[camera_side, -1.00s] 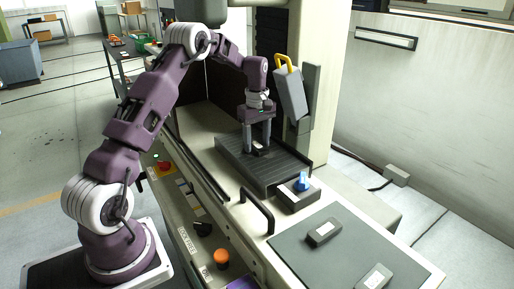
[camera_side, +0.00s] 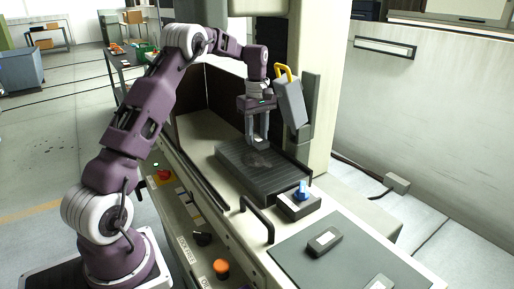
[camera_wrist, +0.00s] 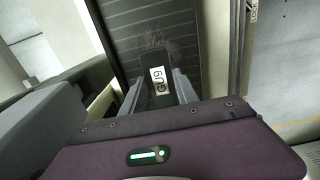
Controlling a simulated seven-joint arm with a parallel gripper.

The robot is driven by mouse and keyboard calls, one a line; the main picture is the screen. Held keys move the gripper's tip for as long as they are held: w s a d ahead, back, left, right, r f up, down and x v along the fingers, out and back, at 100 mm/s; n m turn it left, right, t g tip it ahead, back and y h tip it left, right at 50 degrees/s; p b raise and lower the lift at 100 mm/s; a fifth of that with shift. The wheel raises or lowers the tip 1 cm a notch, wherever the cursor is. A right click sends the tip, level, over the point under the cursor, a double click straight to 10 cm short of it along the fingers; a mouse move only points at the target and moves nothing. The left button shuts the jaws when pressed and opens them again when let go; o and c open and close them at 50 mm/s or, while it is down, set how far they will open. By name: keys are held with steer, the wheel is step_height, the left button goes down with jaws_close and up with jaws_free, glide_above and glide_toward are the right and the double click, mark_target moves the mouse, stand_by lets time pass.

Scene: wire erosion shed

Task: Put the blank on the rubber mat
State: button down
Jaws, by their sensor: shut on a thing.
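The blank (camera_wrist: 157,78) is a dark block with a white label reading "GU9", between my fingers in the wrist view. My gripper (camera_side: 260,143) is shut on it, over the ribbed black plate (camera_side: 283,172). The blank seems raised a little above the plate, but the side view hardly shows the gap. The flat grey-green sheet at the front right looks like the rubber mat (camera_side: 290,258). Two dark labelled blocks lie on this mat, one near its middle (camera_side: 323,241) and one at the front edge (camera_side: 378,284).
A dark box with a blue knob (camera_side: 302,190) stands between plate and mat. A black handle (camera_side: 258,218) rises at the bench's front edge. A grey pendant with a yellow handle (camera_side: 290,100) hangs close right of my gripper. The mat's left part is bare.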

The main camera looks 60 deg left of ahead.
step_height(320, 180, up, 12)
steer(key=m, duration=1.8)
glide_above(348, 267)
step_height(348, 267, down, 12)
step_height(348, 267, down, 10)
steer(key=shift+f, duration=0.1)
steer(key=c, duration=0.9)
jaws_free()
